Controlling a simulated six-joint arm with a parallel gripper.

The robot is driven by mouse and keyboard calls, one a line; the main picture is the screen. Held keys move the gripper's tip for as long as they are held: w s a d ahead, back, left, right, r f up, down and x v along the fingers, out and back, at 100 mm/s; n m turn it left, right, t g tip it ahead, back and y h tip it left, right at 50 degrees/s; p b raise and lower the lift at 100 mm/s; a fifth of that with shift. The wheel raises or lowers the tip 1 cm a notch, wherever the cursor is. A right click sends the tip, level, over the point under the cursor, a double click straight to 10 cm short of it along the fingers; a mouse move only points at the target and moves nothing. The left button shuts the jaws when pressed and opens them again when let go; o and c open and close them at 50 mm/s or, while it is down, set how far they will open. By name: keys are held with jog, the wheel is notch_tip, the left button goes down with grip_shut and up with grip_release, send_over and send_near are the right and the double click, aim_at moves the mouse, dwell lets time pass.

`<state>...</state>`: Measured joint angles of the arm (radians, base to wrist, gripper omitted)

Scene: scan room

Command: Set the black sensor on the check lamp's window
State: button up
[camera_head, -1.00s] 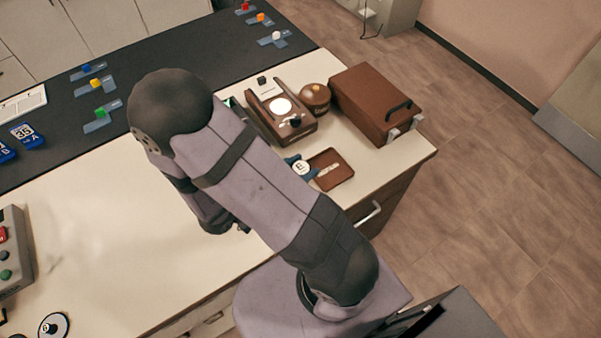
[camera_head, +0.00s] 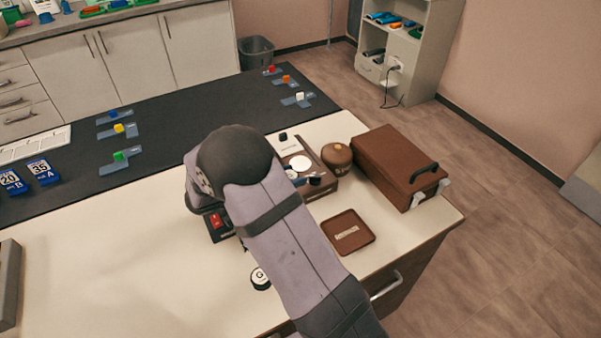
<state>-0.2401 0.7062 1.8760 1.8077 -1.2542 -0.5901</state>
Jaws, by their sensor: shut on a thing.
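The check lamp (camera_head: 325,188) is a brown box near the right part of the counter, with a round, bright white window (camera_head: 300,163) on top. The window looks bare. A small black knob-like part (camera_head: 316,179) is at its front right, and a small black block (camera_head: 283,137) is behind the window; I cannot tell whether either is the black sensor. My arm crosses the picture in front of the lamp's left side. My gripper is hidden behind it, and so is anything in its jaws.
A brown case (camera_head: 395,165) and a round brown pot (camera_head: 336,157) stand right of the lamp. A shallow brown tray (camera_head: 360,247) lies in front. A round piece marked G (camera_head: 259,280) is left of my arm. Coloured blocks stand on the dark mat (camera_head: 190,125).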

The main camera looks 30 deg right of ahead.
notch_tip(320, 180, up, 6)
jog(key=b, duration=0.4)
send_over(300, 163)
jog(key=shift+s+f+p, duration=0.1)
jog(key=shift+f+p, duration=0.25)
jog(key=shift+f, duration=4.45)
jog(key=o, duration=1.1)
jog(key=shift+f, duration=0.1)
jog(key=shift+a+r, duration=0.1)
jog(key=shift+r, duration=0.1)
jog(key=b+v, duration=0.1)
jog(key=v, duration=1.1)
jog(key=shift+b, duration=0.4)
